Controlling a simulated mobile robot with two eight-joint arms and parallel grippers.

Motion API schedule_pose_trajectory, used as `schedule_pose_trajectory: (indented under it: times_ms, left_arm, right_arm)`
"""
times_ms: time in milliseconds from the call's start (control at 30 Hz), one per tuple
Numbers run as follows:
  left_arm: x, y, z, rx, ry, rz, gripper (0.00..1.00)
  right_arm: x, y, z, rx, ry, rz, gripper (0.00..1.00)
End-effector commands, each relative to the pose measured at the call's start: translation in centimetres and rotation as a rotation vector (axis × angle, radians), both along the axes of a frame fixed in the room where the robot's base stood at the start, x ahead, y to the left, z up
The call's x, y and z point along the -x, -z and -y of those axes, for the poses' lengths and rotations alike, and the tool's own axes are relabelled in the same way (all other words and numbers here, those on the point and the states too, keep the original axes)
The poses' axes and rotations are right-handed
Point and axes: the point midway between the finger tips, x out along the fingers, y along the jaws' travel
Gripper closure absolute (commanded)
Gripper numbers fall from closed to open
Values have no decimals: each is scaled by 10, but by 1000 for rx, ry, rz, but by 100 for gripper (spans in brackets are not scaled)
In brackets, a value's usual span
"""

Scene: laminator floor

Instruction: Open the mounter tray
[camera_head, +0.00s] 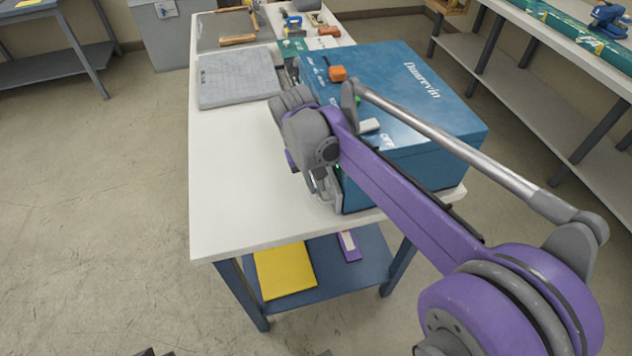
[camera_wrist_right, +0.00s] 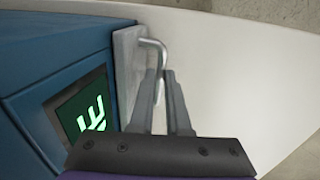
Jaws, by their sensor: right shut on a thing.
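The mounter is a teal box (camera_head: 440,112) marked "Danrevin" on the white table. In the right wrist view, its teal side (camera_wrist_right: 60,52) shows with a lit green screen (camera_wrist_right: 88,112). The tray's pale grey front panel (camera_wrist_right: 129,62) stands at the box's edge, with a bent metal handle (camera_wrist_right: 152,43) on it. My right gripper (camera_wrist_right: 167,76) is shut on the handle, its fingers on either side of the bar. In the head view, my right gripper (camera_head: 322,188) is low beside the box, and my purple arm hides part of the tray.
The white tabletop (camera_head: 235,190) left of the box is clear. A grey gridded slab (camera_head: 238,80) and several tools lie farther back. A yellow board (camera_head: 285,270) sits on the lower shelf. Another workbench (camera_head: 560,75) stands at right. The floor at left is open.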

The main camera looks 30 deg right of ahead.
Motion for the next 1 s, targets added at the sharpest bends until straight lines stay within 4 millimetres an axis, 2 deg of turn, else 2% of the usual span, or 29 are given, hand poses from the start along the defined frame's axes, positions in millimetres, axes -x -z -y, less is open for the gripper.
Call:
schedule_pose_trajectory:
  times_ms: [167, 367, 1000]
  left_arm:
    - [0, -2, 0, 0, 0, 1, 100]
    - [-1, -6, 0, 0, 0, 2, 100]
    - [-4, -30, 0, 0, 0, 10, 100]
  right_arm:
    - [-3, -1, -12, -1, -4, 0, 100]
    - [-12, -1, -47, -2, -7, 1, 100]
    - [-52, -2, -218, -2, -5, 1, 100]
